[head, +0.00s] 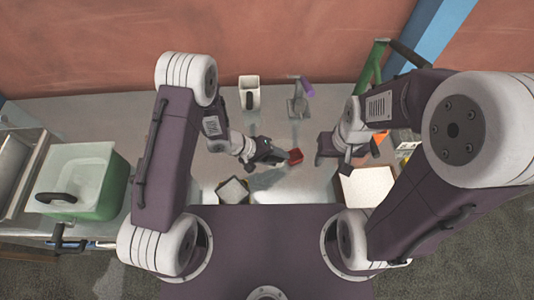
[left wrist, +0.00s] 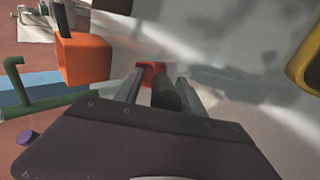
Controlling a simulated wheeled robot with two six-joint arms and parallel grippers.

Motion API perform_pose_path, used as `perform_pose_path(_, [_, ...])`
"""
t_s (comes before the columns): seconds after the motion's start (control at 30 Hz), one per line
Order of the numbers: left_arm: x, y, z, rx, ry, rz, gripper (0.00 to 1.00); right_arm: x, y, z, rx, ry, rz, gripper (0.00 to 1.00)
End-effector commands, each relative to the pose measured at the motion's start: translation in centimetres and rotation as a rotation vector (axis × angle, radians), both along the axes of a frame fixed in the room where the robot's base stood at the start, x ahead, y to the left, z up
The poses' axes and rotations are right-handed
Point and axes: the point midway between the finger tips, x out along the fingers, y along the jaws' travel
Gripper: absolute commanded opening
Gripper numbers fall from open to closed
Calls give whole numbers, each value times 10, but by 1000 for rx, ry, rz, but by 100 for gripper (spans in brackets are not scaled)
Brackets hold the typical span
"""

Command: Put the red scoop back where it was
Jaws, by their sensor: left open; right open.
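The red scoop (head: 295,156) is on the grey worktop near the middle, its red cup just right of my left gripper (head: 270,155). In the left wrist view its red cup (left wrist: 152,70) shows beyond the fingertips, and its dark handle (left wrist: 165,94) lies between the two fingers. My left gripper (left wrist: 158,88) is open around the handle; I cannot tell whether either finger touches it. My right gripper (head: 334,160) is open, to the right of the scoop and apart from it. Part of it is hard to make out.
A white container (head: 255,82) and a stand with a purple part (head: 298,106) are at the back. A green bin (head: 112,186) is at the left. A small grey-topped box (head: 233,190) and a pale box (head: 367,188) are at the front. An orange box (left wrist: 88,62) shows in the wrist view.

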Motion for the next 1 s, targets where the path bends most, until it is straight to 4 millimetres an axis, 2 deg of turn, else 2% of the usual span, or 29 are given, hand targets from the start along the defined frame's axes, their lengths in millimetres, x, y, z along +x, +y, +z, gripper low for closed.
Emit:
perform_pose_path(0.3, [-6, 47, 52, -1, -3, 4, 47, 0, 0, 8, 0, 0, 0, 50])
perform_pose_path(0.5, [-10, 69, 73, -1, -3, 3, 47, 0, 0, 13, 0, 0, 0, 50])
perform_pose_path(0.9, [-11, 75, 78, 2, -2, 0, 47, 0, 0, 14, 0, 0, 0, 50])
perform_pose_path(0.97, [-3, 81, 80, 36, -42, 10, 47, 0, 0, 14, 0, 0, 0, 50])
perform_pose_path(1.0, [9, 90, 82, 89, -99, 26, 47, 0, 0, 14, 0, 0, 0, 50])
